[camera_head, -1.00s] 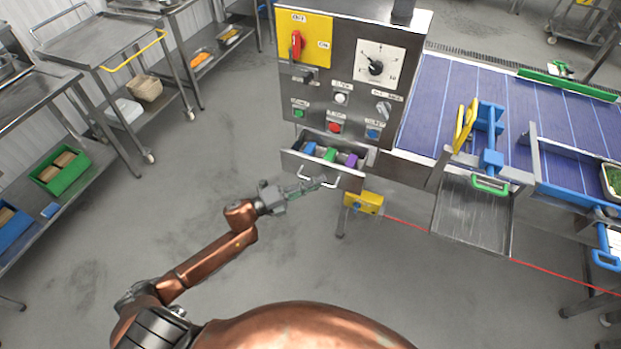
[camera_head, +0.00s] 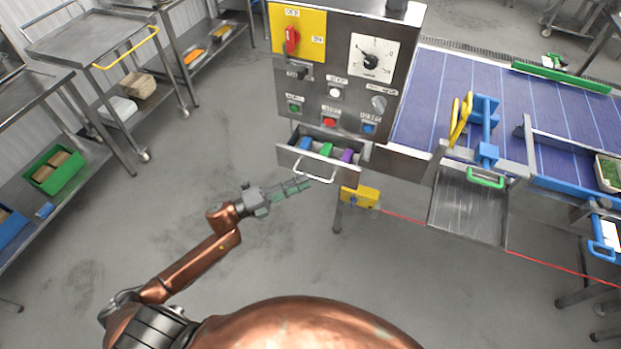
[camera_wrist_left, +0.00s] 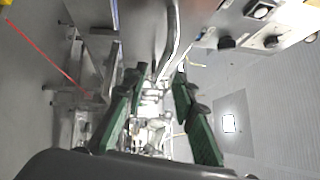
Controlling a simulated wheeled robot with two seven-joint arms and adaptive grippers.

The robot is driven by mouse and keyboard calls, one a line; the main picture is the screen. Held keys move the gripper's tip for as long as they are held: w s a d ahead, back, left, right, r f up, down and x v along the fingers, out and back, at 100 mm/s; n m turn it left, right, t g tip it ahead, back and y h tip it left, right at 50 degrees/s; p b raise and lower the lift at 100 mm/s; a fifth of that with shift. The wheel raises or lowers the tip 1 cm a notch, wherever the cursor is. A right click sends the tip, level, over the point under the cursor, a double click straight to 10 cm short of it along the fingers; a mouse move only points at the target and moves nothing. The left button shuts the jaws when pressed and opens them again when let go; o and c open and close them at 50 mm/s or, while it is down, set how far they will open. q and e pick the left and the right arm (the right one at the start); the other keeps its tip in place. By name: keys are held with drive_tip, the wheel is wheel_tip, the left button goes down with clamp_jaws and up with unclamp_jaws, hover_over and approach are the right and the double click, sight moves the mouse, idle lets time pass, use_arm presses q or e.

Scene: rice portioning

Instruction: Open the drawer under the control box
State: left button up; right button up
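The control box (camera_head: 345,95) is a steel panel with a yellow plate, a red switch and a dial. The drawer (camera_head: 284,156) under it stands pulled out, with blue, green and purple items inside. Its bar handle (camera_head: 316,180) is on the front. My left gripper (camera_head: 306,184) is just below and left of the handle, its fingers pointing at it. In the left wrist view, the green-padded fingers (camera_wrist_left: 158,105) are apart, with nothing clearly gripped between them. A curved metal bar, likely the handle (camera_wrist_left: 170,45), shows beyond them. My right gripper is not in view.
A yellow box (camera_head: 361,196) hangs below the drawer's right side. The blue conveyor (camera_head: 455,95) and a steel chute (camera_head: 466,215) are to the right. Steel carts and shelves (camera_head: 95,45) stand at the left. The floor around my left arm is clear.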

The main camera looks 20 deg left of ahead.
use_arm(q)
drive_tip(key=v, duration=0.7)
drive_tip(key=shift+a, duration=0.15)
drive_tip(key=shift+s, duration=0.15)
